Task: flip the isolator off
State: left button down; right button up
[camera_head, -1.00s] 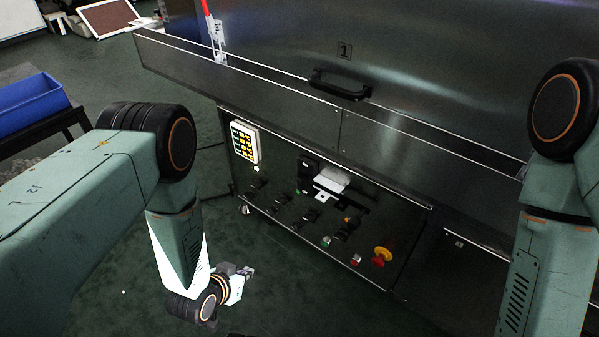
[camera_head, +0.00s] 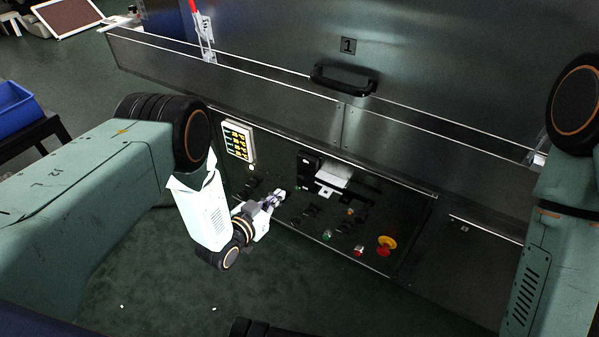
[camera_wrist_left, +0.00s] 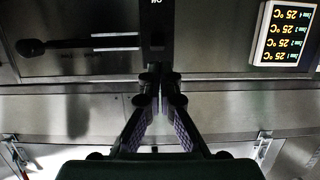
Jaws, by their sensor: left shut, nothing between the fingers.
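The dark control panel (camera_head: 300,240) is on the front of the steel dryer. A black lever with a rounded end (camera_wrist_left: 32,47) lies level at the left of the left wrist view, which is upside down. Small lettering at its top edge seems to read ON. I cannot tell for sure which part is the isolator. A black and white fitting (camera_head: 330,176) sits mid-panel. My left gripper (camera_head: 279,194) is shut and empty, in front of the panel between that fitting and the temperature display; its fingers (camera_wrist_left: 158,88) point at the panel. My right gripper is out of view.
The temperature display (camera_head: 238,142) is left of the fitting. Several black knobs line the panel's lower part, with a yellow and red button (camera_head: 387,245) at right. A black door handle (camera_head: 343,80) and steel ledge are above. A blue bin (camera_head: 15,108) stands far left.

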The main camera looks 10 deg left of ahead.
pick_arm(q)
jog(key=shift+w+d+r+t+h, duration=0.15)
jog(key=shift+w+r+t, duration=0.1)
jog(key=shift+r, duration=0.15)
jog(key=shift+w+d+r+t+h, duration=0.15)
jog(key=shift+r+t, duration=0.1)
jog(key=shift+r, duration=0.15)
